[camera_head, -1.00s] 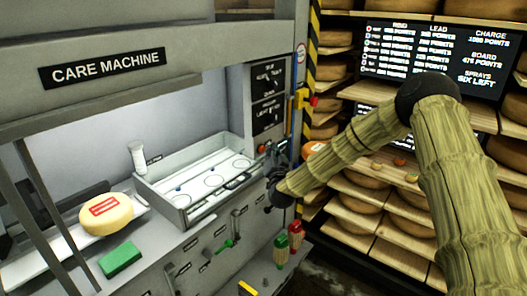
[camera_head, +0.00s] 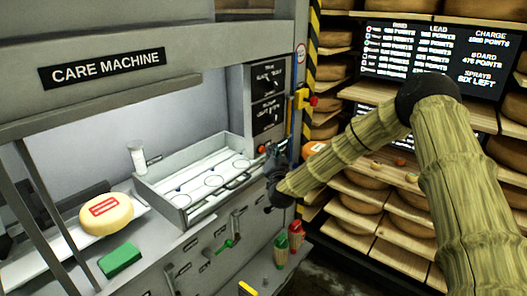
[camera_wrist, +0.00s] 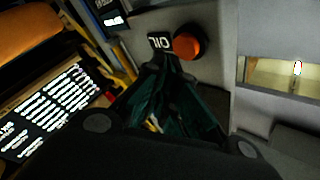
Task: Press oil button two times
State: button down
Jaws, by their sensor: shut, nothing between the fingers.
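The oil button is a round orange-red button (camera_wrist: 188,46) beside a black "OIL" label (camera_wrist: 159,43) on a grey panel in the wrist view. My gripper (camera_wrist: 172,66) is shut and empty, with its dark fingertips close to the button, just below the label and button in that view. I cannot tell whether the fingertips touch the button. In the head view my gripper (camera_head: 272,158) is at the right end of the care machine (camera_head: 105,68), by the panel, and a small red button (camera_head: 262,149) shows just left of it.
A grey tray with round outlines (camera_head: 160,188) is left of my gripper. A cheese wheel with a red label (camera_head: 106,214) and a green block (camera_head: 120,260) lie further left. Red and green bottles (camera_head: 296,236) stand below. Shelves of cheese wheels (camera_head: 360,222) fill the right.

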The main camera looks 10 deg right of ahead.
jog(key=shift+w+a, duration=0.15)
jog(key=shift+w+a+b, duration=0.15)
jog(key=shift+b, duration=0.2)
jog(key=shift+w+a, duration=0.25)
jog(key=shift+w, duration=0.05)
dwell(0.9)
jog(key=shift+d+b, duration=0.1)
jog(key=shift+b, duration=0.2)
jog(key=shift+s+d, duration=0.45)
jog(key=shift+s, duration=0.2)
jog(key=shift+s+d, duration=0.8)
jog(key=shift+s, duration=0.2)
jog(key=shift+s+d, duration=0.75)
jog(key=shift+s, duration=0.25)
dwell(0.8)
